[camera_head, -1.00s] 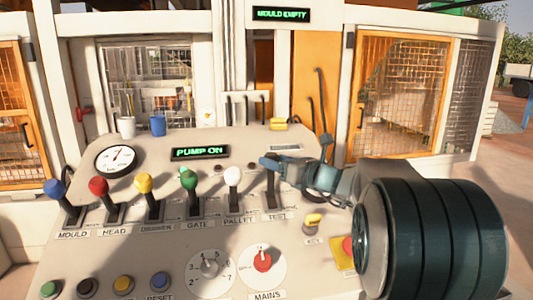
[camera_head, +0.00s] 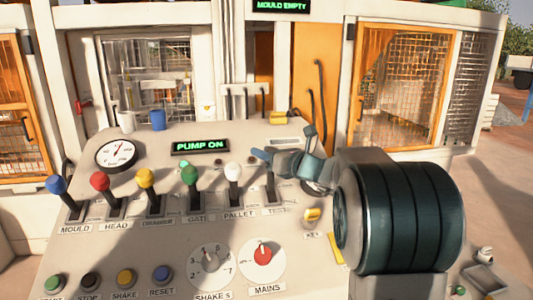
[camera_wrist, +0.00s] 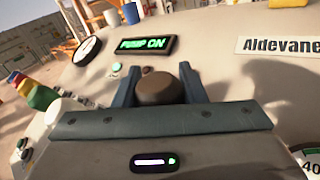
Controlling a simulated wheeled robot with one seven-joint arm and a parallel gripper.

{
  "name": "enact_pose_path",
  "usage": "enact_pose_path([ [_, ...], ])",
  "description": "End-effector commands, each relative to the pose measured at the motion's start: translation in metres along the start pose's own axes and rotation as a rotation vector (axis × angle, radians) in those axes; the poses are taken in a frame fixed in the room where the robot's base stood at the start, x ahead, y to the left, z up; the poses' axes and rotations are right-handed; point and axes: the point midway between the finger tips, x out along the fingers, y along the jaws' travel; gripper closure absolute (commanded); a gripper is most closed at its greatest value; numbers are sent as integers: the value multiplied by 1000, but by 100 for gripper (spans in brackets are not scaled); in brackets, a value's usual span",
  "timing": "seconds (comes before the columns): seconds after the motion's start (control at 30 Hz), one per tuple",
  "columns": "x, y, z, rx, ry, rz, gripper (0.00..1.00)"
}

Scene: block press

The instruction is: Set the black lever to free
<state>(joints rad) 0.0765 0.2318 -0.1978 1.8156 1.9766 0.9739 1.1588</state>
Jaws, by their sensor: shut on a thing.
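The black lever (camera_head: 270,188) is the rightmost of the row on the sloping panel, above the label TEST. My gripper (camera_head: 264,157) is at its top, and the lever's knob is mostly hidden behind the fingers in the head view. In the wrist view the dark round knob (camera_wrist: 160,86) sits between the two fingers, which are shut on it. The lever's shaft stands nearly upright in its slot. I see no mark reading free beside it.
The white lever (camera_head: 233,172) stands close to the left, with green, yellow, red and blue levers beyond. A yellow key switch (camera_head: 311,214) and the red MAINS knob (camera_head: 263,254) lie nearer. The PUMP ON display (camera_head: 201,146) and cups are behind.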

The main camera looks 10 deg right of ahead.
Motion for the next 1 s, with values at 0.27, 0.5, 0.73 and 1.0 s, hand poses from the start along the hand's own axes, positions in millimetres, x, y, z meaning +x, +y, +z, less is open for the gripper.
enact_pose_path([
  [0.27,-5,2,-5,-21,-32,6,100],
  [0.5,-16,8,-10,-69,-100,16,100],
  [0.73,-28,16,-14,-126,-185,32,100],
  [1.0,-42,25,-19,-195,-285,48,100],
])
